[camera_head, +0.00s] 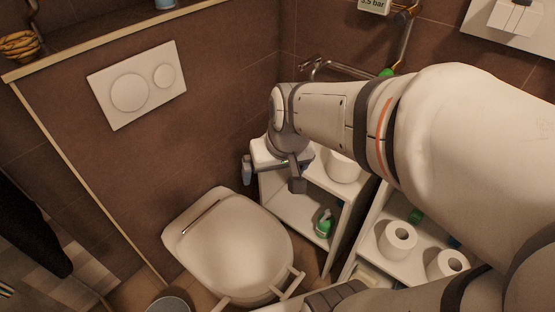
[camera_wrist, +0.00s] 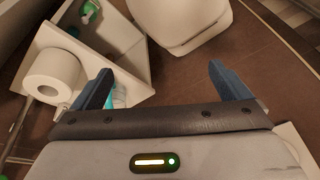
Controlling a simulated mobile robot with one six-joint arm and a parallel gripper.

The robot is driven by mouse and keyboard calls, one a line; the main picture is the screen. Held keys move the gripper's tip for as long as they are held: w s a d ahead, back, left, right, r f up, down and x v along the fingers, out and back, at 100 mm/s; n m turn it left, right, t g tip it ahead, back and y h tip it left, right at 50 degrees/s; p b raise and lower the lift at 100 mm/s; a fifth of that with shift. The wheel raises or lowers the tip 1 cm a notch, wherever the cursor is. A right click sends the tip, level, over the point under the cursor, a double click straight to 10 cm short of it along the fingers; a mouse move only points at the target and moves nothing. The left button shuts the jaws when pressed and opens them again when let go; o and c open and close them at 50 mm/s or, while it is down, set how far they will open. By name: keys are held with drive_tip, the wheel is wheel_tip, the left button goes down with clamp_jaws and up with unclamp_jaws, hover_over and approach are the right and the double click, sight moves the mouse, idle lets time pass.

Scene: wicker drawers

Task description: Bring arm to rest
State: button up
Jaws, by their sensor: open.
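My arm reaches from the right side of the head view toward the middle. My gripper (camera_head: 270,178) is at its end, above the white shelf unit and to the right of and behind the toilet. In the wrist view my gripper (camera_wrist: 162,85) shows two blue fingers spread wide apart with nothing between them. Brown wall or floor surface and the toilet lie beyond the fingers.
A white toilet (camera_head: 236,247) stands left of a white shelf (camera_head: 297,209) with a toilet roll (camera_head: 342,166) on top. Two more rolls sit on the right shelf (camera_head: 376,262). A flush plate (camera_head: 137,85) is on the brown wall. Pipes (camera_head: 340,70) run behind my arm.

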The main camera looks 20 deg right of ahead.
drive_tip(key=shift+g+h, duration=0.5)
drive_tip(key=shift+g, duration=0.2)
drive_tip(key=s, duration=0.1)
drive_tip(key=s+d, duration=0.1)
drive_tip(key=s, duration=0.3)
drive_tip(key=shift+s+d+f, duration=0.2)
drive_tip(key=shift+d+f, duration=0.1)
drive_tip(key=shift+d, duration=0.05)
